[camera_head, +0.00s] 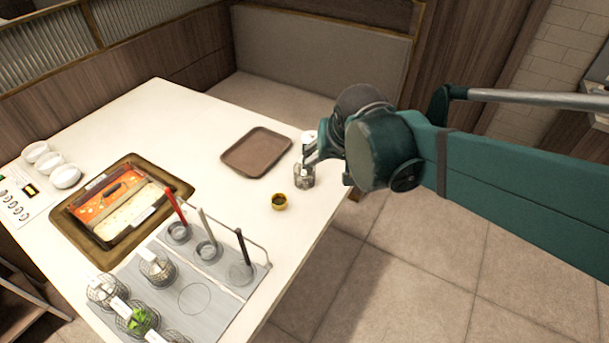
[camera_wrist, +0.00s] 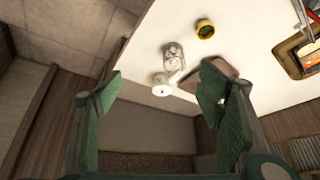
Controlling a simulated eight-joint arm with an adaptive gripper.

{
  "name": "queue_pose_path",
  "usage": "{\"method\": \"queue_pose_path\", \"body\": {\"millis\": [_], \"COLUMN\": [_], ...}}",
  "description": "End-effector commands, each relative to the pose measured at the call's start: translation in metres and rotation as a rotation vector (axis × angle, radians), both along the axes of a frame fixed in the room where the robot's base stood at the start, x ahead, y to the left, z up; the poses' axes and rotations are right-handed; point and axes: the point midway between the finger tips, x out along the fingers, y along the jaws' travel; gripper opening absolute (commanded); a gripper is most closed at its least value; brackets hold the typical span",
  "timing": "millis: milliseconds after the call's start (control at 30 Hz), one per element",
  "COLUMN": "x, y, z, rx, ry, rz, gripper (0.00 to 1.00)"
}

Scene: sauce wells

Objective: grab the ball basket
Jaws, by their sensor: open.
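Several wire baskets stand on a grey mat (camera_head: 135,266) at the front left of the table in the head view. One basket (camera_head: 157,268) holds pale contents with a white tag, another (camera_head: 107,290) has a white tag, and one (camera_head: 138,319) holds green food. I cannot tell which is the ball basket. My gripper (camera_head: 313,152) is over the table's right edge, far from the baskets, beside a clear jar (camera_head: 304,177). In the wrist view my gripper (camera_wrist: 164,76) is open and empty, with no basket in sight.
A white canister (camera_wrist: 161,86) stands by the clear jar. A small yellow cup (camera_head: 279,202) and a brown tray (camera_head: 257,152) are nearby. A rack with red, white and black handles (camera_head: 241,245) rises behind the baskets. A food tray (camera_head: 69,219) and white bowls (camera_head: 66,177) stand left.

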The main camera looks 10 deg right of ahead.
Motion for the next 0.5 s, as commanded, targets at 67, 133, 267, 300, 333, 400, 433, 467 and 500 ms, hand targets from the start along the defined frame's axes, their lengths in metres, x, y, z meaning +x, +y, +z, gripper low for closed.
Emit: {"method": "queue_pose_path", "body": {"millis": [67, 133, 267, 300, 333, 400, 433, 467, 500], "x": [0.012, 0.021, 0.038, 0.043, 0.047, 0.056, 0.060, 0.064, 0.069], "y": [0.001, 0.001, 0.002, 0.002, 0.003, 0.004, 0.004, 0.004, 0.005], "z": [-0.001, -0.004, -0.009, -0.011, -0.013, -0.017, -0.018, -0.020, -0.023], "rx": [0.003, 0.006, 0.009, 0.010, 0.011, 0.013, 0.014, 0.014, 0.015], "ry": [0.008, 0.015, 0.027, 0.032, 0.035, 0.041, 0.043, 0.045, 0.049], "rz": [-0.017, -0.033, -0.064, -0.072, -0.080, -0.095, -0.103, -0.110, -0.119], "gripper": [0.67, 0.67, 0.67, 0.67, 0.67, 0.67, 0.67, 0.67, 0.67]}}
